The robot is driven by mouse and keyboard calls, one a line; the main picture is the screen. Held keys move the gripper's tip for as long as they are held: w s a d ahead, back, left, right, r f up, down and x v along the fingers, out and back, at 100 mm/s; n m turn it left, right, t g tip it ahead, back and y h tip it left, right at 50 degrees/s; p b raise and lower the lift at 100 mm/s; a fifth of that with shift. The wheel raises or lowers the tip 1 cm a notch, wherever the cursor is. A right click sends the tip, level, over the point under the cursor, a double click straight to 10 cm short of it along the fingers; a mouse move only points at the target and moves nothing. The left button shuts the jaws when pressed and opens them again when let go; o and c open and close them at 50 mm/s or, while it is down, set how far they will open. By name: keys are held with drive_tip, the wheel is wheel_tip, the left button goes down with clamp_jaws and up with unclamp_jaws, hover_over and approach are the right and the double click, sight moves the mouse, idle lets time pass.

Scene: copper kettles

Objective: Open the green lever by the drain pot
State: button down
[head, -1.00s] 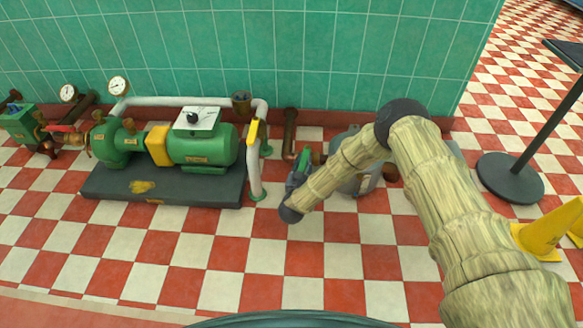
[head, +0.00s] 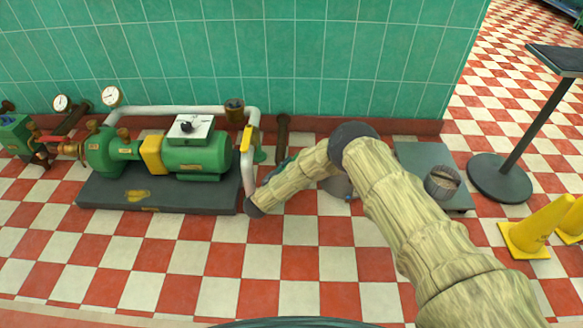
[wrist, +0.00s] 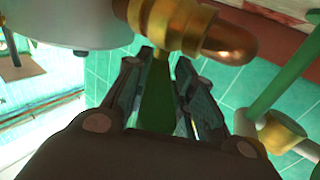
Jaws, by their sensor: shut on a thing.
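The green lever (wrist: 157,98) stands between the two fingers of my gripper (wrist: 158,80) in the wrist view, and the fingers are closed on it. A brass collar and copper-coloured pipe end (wrist: 185,25) sit just beyond it. The grey drain pot (wrist: 75,22) fills the upper left of that view. In the head view my forearm covers most of the drain pot (head: 338,187), and only a small part of my gripper (head: 280,171) shows. The green lever is hidden there.
A green pump (head: 198,157) on a dark base (head: 110,192) stands at left, with a white pipe and a yellow lever (head: 249,137) close to my wrist. A grey platform (head: 420,158) with a small metal pot (head: 442,181), a post stand (head: 500,180) and yellow cones (head: 540,228) are at right.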

drive_tip(key=shift+a, duration=0.1)
drive_tip(key=c, duration=1.2)
unclamp_jaws()
drive_tip(key=v, duration=1.2)
